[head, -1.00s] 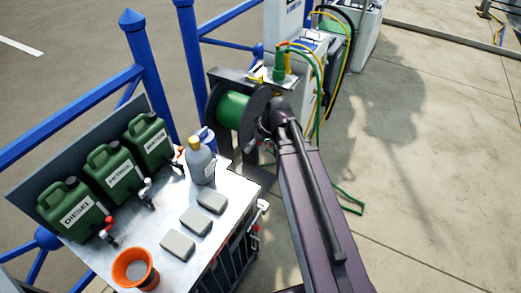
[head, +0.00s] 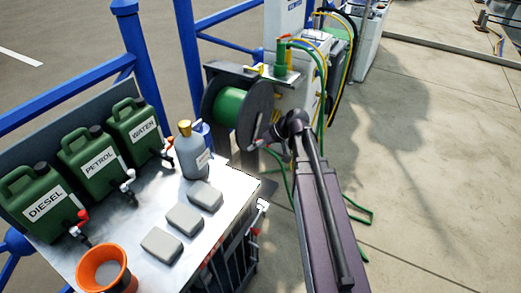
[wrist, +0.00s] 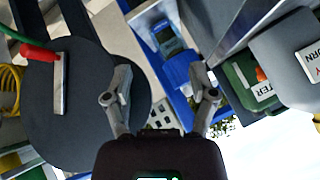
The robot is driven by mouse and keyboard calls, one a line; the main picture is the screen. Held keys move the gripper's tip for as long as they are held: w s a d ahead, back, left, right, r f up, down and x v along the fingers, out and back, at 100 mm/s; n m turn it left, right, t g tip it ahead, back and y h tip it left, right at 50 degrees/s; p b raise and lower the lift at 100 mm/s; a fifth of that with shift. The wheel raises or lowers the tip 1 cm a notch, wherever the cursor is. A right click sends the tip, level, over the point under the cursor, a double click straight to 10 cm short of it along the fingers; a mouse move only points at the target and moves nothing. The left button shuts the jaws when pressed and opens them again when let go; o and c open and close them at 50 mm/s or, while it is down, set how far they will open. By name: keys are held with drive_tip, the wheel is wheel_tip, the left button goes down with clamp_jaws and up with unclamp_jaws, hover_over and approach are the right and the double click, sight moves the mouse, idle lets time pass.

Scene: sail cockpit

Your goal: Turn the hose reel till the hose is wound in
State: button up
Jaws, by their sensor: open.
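The hose reel (head: 233,106) has a green drum between dark round discs and stands beyond the metal table. In the wrist view its dark disc (wrist: 90,115) fills the left side. A grey crank bar with a red handle (wrist: 38,53) sits on that disc. Green hose (head: 357,214) lies in a loose line on the ground to the right of my arm. My gripper (wrist: 159,97) is open and empty; its left finger overlaps the disc's edge in the picture, and the crank handle is to its left. In the head view the gripper is small beside the reel's near disc.
The metal table (head: 228,190) holds green canisters (head: 99,160), a grey bottle (head: 190,152), grey blocks (head: 185,218) and an orange cup (head: 103,268). Blue railing (head: 135,50) runs behind. A white pedestal (head: 288,22) with hoses stands past the reel. Paving on the right is open.

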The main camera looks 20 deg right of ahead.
drive_tip(key=w+d+f+n+t+y+b, duration=0.1)
drive_tip(key=w+d+f+t+b, duration=0.3)
drive_tip(key=b, duration=1.1)
drive_tip(key=w+d+f+n+t+y+b, duration=0.2)
drive_tip(key=w+d+f+t+b, duration=0.3)
drive_tip(key=d+f+b, duration=0.8)
drive_tip(key=w+f+y+b, duration=0.1)
drive_tip(key=w+b, duration=0.1)
drive_tip(key=shift+w+f+y+b, duration=0.2)
drive_tip(key=shift+w+y+b, duration=0.1)
drive_tip(key=shift+w+y, duration=0.1)
drive_tip(key=shift+a, duration=0.1)
drive_tip(key=x, duration=1.3)
drive_tip(key=shift+w+a, duration=0.2)
drive_tip(key=shift+w, duration=0.1)
clamp_jaws()
